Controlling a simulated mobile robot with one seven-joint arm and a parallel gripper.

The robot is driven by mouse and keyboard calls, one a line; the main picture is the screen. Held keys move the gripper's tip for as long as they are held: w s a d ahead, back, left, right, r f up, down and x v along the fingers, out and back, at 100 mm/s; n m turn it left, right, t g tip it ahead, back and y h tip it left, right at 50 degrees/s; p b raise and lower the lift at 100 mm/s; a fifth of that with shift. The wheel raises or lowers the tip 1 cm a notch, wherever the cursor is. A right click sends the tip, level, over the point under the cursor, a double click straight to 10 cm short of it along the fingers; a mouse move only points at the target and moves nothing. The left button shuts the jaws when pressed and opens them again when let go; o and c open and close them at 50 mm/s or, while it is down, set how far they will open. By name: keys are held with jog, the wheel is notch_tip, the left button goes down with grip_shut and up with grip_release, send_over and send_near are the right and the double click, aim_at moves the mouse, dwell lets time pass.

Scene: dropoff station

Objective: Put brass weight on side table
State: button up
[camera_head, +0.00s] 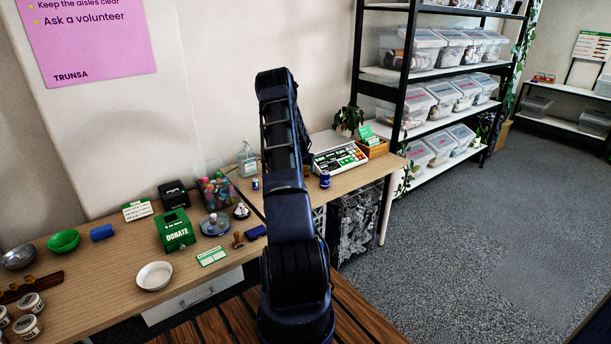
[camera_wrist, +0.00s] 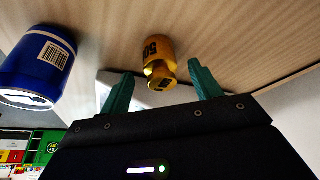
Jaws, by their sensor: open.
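The brass weight (camera_wrist: 158,55) shows in the wrist view as a small yellow-gold knobbed cylinder with dark markings, standing on a wooden tabletop (camera_wrist: 215,30). My gripper (camera_wrist: 162,90) has its two green fingers spread, one on each side of the weight's line, with nothing between the tips. The weight is just beyond the fingertips, and I cannot tell whether it touches them. In the head view my arm hides the weight and the gripper. I cannot tell for certain which surface is the side table.
A blue can (camera_wrist: 38,68) stands left of the weight in the wrist view; a blue can (camera_head: 325,179) also shows in the head view. The left counter holds a green donation box (camera_head: 175,230) and white bowl (camera_head: 154,276).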

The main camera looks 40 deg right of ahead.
aim_at(306, 167)
jog(key=x, duration=0.4)
jog(key=shift+w+d, duration=0.1)
jog(key=shift+c, duration=0.3)
jog(key=shift+r, duration=0.1)
grip_shut()
notch_tip(306, 167, up, 20)
dwell(0.3)
